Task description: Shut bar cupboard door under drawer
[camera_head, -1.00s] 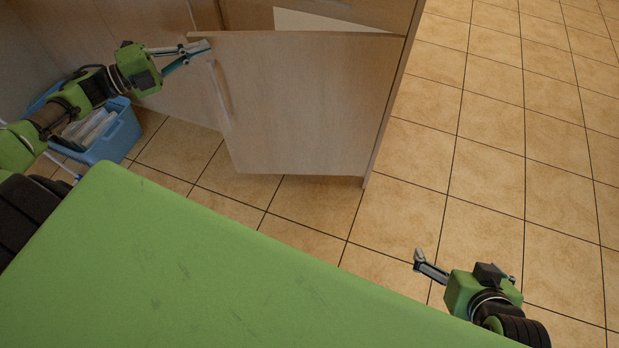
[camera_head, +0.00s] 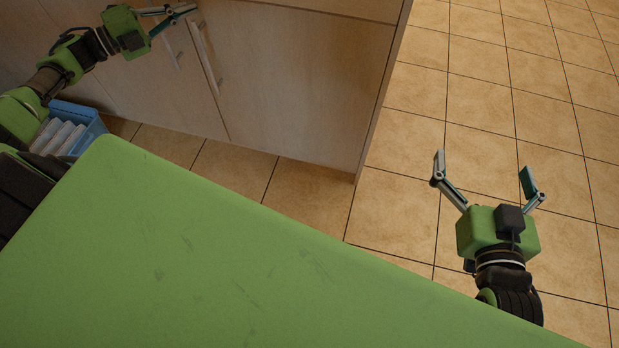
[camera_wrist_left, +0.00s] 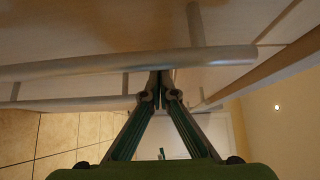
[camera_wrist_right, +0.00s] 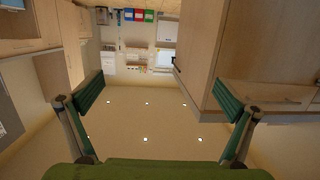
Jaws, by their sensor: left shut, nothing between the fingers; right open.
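The light wood cupboard door (camera_head: 290,85) looks flush with the cabinet front in the head view, with the drawer front (camera_head: 345,7) directly above it. The door's vertical bar handle (camera_head: 205,55) is near its left edge. My left gripper (camera_head: 188,10) is shut and empty, at the door's upper left corner. In the left wrist view its fingertips (camera_wrist_left: 162,82) are close to metal bar handles (camera_wrist_left: 130,65); I cannot tell whether they touch. My right gripper (camera_head: 483,168) is open and empty over the floor at right, away from the door.
A blue crate (camera_head: 92,118) with pale items stands on the floor at left, below my left arm. Another cupboard front with a handle (camera_head: 172,45) adjoins the door at left. The tiled floor (camera_head: 500,90) right of the cabinet is clear.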

